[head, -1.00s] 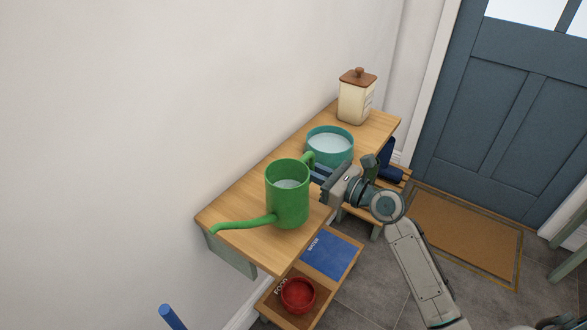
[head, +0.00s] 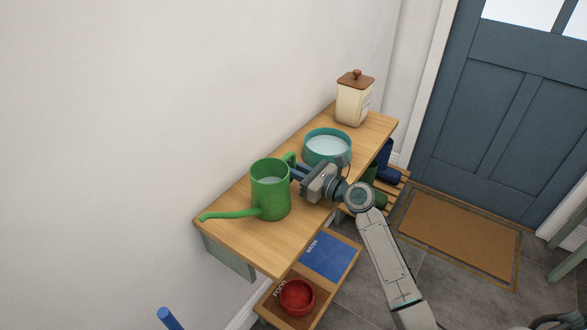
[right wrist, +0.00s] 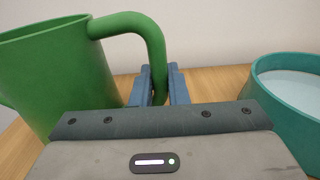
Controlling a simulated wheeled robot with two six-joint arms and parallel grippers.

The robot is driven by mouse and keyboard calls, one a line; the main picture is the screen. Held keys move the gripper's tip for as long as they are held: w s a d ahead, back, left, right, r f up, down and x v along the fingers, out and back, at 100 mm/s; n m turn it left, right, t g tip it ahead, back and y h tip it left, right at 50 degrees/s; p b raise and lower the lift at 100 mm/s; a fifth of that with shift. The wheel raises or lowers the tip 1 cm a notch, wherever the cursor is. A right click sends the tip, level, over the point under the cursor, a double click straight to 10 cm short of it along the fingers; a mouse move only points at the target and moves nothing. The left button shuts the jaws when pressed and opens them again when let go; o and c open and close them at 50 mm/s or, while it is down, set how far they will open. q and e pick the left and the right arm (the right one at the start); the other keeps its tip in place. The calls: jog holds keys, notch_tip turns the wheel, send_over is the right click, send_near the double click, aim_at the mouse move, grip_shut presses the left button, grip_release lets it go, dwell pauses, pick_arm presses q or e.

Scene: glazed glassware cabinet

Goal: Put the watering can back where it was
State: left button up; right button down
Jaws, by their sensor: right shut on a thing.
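The green watering can (head: 271,196) is upright on or just above the wooden shelf, its spout pointing left and its handle to the right. Pale water shows inside it. My right gripper (head: 293,171) is shut on the can's handle. In the right wrist view the fingers (right wrist: 160,85) are on either side of the lower part of the green handle (right wrist: 150,35). Whether the can's base touches the shelf is hard to tell. My left gripper is not in view; only a blue tip shows at the bottom left.
A teal bowl of water (head: 327,147) stands on the wooden shelf (head: 235,232), close behind the gripper. A cream canister with a brown lid (head: 353,100) stands at the far end. Below is a feeding stand (head: 345,275) with a blue WATER mat (head: 325,257) and a red bowl (head: 297,296).

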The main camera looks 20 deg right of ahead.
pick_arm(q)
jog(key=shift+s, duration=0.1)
pick_arm(e)
jog(key=shift+r, duration=0.1)
jog(key=c, duration=1.8)
grip_release()
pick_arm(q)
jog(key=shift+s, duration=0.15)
pick_arm(e)
jog(key=o, duration=0.4)
